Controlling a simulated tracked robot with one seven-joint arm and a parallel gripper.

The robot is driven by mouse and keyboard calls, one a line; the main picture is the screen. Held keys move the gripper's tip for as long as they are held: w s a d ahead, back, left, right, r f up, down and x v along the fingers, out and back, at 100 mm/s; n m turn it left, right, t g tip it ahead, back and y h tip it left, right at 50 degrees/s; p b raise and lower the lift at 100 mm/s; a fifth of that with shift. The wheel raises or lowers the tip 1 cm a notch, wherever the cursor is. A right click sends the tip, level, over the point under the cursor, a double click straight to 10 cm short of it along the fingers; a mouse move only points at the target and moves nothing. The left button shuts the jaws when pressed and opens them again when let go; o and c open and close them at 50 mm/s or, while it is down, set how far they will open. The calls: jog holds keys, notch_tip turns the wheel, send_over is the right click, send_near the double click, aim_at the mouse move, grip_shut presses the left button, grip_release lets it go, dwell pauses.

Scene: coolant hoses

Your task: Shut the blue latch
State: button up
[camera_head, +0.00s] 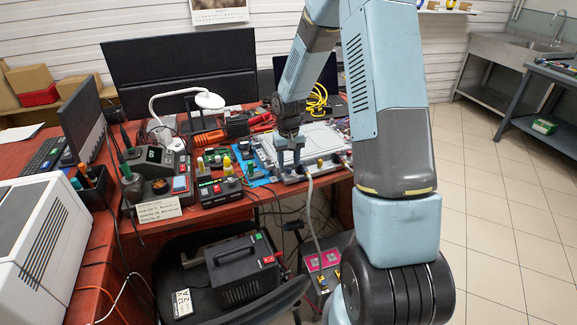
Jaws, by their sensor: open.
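My gripper (289,164) hangs down over the front edge of a flat silver-grey unit on the bench. Its two fingers are apart, and no object shows between them. The grey unit (322,140) has a pale top and lies at the right end of the red bench. A pale hose (311,205) runs from its front edge down toward the floor. A blue piece (258,176) lies just left of the gripper; I cannot tell if it is part of a latch. I cannot make out the blue latch clearly: the view is small, and my arm covers part of the area.
Black and red boxes (218,190), a soldering station (158,166) and a white lamp (208,100) crowd the bench left of the gripper. A chair holds a black power unit (242,270) in front. Yellow cable (317,99) lies behind. Tiled floor (495,220) is clear at right.

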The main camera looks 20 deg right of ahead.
aim_at(289, 170)
jog(key=shift+f, duration=1.2)
grip_shut()
